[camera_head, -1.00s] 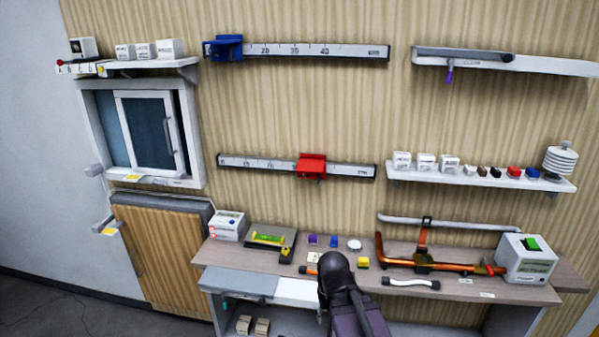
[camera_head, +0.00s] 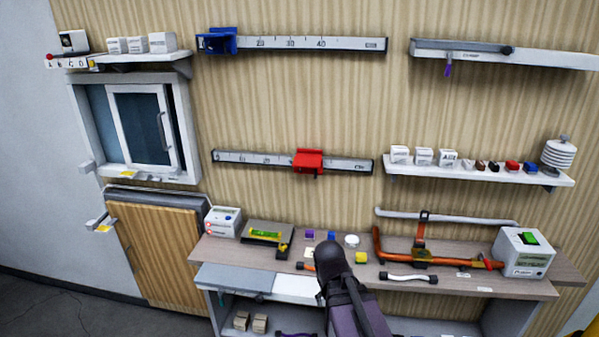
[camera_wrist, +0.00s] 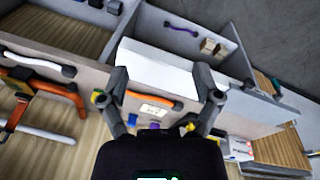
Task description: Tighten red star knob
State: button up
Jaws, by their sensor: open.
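A red slider block (camera_head: 308,161) sits on the lower wall scale rail (camera_head: 235,160), right of its middle. A small dark part shows under the block, too small to tell whether it is a star knob. A small reddish end shows on the orange pipe (camera_head: 378,246) at the bench's right, also too small to make out. My gripper (camera_wrist: 160,74) is open and empty in the wrist view, its fingers spread above the bench and apart from the red block. In the head view my dark arm hides the gripper.
A blue slider (camera_head: 217,42) sits on the upper rail. The bench (camera_head: 460,287) holds a white box with a green top (camera_head: 524,253), a white-handled bar (camera_head: 408,278) and small blocks. A shelf (camera_head: 480,176) with cubes is at right.

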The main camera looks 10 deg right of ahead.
jog(key=w+d+r+n+t+h, duration=0.2)
jog(key=w, duration=0.3)
jog(key=w+d+r+n+t+h, duration=0.2)
jog(key=w+d+n, duration=0.1)
jog(key=w, duration=0.2)
jog(key=n+t+y, duration=0.2)
jog(key=n+t, duration=1)
jog(key=n, duration=1)
send_near(300, 171)
jog(key=s, duration=0.3)
jog(key=shift+s+a+f+b, duration=0.1)
jog(key=shift+a+f+b, duration=0.1)
jog(key=shift+a+b, duration=0.15)
jog(key=w+d, duration=0.1)
jog(key=w, duration=0.3)
jog(key=w+d, duration=0.1)
jog(key=w, duration=0.4)
jog(key=w+d, duration=0.1)
jog(key=w, duration=0.3)
jog(key=shift+w, duration=0.25)
jog(key=shift+a, duration=0.1)
grip_shut()
